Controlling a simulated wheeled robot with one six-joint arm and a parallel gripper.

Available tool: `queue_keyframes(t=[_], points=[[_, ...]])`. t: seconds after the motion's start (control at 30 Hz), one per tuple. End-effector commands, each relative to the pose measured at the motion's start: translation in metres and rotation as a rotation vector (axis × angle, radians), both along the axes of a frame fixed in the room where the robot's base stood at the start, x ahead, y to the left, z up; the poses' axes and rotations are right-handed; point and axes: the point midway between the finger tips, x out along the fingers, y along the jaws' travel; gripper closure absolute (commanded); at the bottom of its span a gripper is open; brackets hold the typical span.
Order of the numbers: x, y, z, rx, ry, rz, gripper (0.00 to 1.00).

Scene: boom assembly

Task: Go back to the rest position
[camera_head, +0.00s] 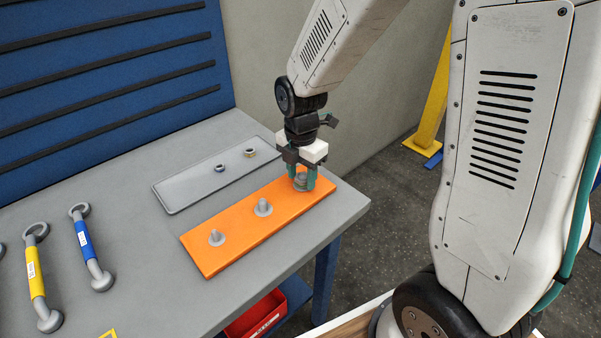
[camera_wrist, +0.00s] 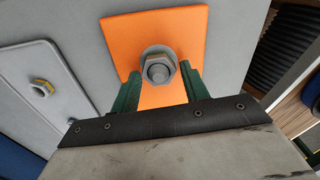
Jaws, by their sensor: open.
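My gripper (camera_head: 302,183) is low over the right end of the orange plate (camera_head: 225,252). In the wrist view its two green fingers (camera_wrist: 158,88) stand apart, one on each side of a grey bolt with a hex nut (camera_wrist: 158,70). The nut sits around the bolt, near the fingertips. Whether the fingers touch it I cannot tell. Two more grey bolts (camera_head: 264,207) (camera_head: 216,237) stand upright on the plate, with no nut visible on them.
A grey tray (camera_head: 180,198) behind the plate holds two nuts (camera_head: 249,152) (camera_head: 220,168). A blue link (camera_head: 90,246) and a yellow link (camera_head: 37,280) lie on the bench at left. A red bin (camera_head: 256,315) is below the bench edge. A blue slatted panel (camera_head: 110,80) stands behind.

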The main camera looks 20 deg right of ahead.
Motion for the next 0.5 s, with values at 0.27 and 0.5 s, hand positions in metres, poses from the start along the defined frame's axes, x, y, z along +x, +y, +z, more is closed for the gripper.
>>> queue_keyframes(t=[0.27, 0.5], points=[[-0.0021, -0.0009, 0.0000, 0.000, -0.001, 0.401, 0.55], [-0.0025, -0.0010, 0.0000, 0.000, 0.000, 0.470, 0.55]])
